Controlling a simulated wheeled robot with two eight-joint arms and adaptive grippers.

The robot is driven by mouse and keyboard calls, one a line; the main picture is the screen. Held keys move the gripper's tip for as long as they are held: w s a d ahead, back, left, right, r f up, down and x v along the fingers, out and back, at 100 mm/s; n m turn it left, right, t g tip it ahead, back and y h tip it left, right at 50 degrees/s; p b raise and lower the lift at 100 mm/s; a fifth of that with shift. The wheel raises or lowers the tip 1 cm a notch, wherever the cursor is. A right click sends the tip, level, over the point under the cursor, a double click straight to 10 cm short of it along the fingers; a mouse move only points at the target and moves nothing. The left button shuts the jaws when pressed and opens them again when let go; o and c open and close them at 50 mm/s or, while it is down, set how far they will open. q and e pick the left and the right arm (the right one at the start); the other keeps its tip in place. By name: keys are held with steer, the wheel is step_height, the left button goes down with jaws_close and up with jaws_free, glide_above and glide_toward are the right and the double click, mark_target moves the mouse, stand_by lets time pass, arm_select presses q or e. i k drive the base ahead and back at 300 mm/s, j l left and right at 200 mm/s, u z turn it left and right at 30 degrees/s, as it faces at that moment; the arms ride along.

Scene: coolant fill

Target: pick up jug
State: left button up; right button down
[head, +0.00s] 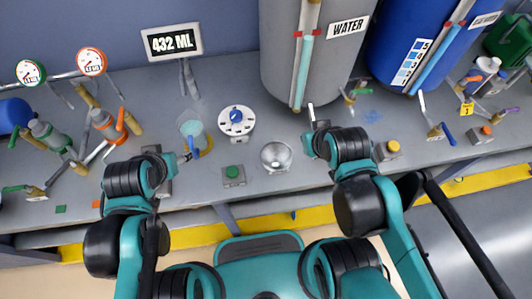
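The jug (189,123) is a clear, bluish vessel with a blue handle (190,146), on the bench left of the middle in the head view. It looks upright, and a yellow ring shows beside its base. My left gripper (186,157) is at the handle on the jug's near side. It is small and partly hidden by its own wrist, so I cannot tell whether its fingers are open or closed around the handle. My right gripper (307,145) is over the bench near the grey tank's tap, right of the metal bowl. Its fingers are mostly hidden by the wrist.
A display (172,42) reads 432 ML. A dial with a blue knob (236,116), a green button box (233,174) and a metal bowl (276,157) stand between my grippers. The grey WATER tank (275,50) and blue tank (392,45) stand behind. Gauges and valves crowd the left.

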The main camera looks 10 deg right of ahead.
mark_target(190, 125)
steer(key=k+j+z, duration=0.2)
steer(key=j+z, duration=0.15)
steer(key=k+j+z, duration=0.3)
steer(key=j, duration=0.15)
steer(key=k+j+z, duration=0.1)
steer(key=j+z, duration=0.15)
steer(key=j, duration=0.15)
steer(key=k+j+z, duration=0.1)
steer(key=j+z, duration=0.15)
steer(key=j, duration=0.15)
